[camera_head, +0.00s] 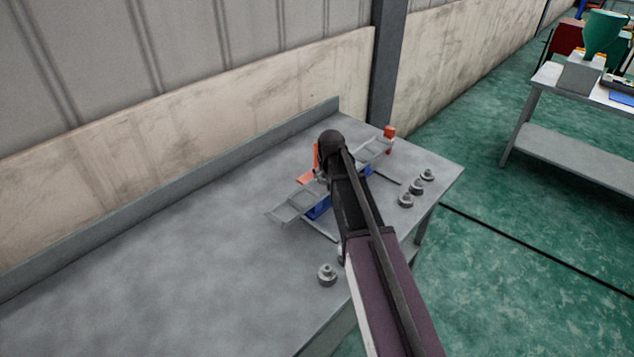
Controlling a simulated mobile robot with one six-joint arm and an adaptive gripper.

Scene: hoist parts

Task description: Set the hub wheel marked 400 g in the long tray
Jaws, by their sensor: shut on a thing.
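A long grey tray (291,207) with divided compartments lies diagonally across the bench; my arm hides its middle. My gripper (322,177) is mostly hidden under the dark end of my arm, above the tray's middle. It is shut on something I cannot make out. Small grey hub wheels with raised centres stand on the bench: one at the front (327,275), and three at the right, near (406,200), middle (417,188) and far (428,175). Another round grey part (341,254) is partly behind my arm. No weight marking is readable.
Blue parts (318,208) show beside the tray. An orange part (389,132) stands near its far end. The grey bench (170,260) is clear at left, with a raised back edge (200,170). Another table (570,150) stands apart at right.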

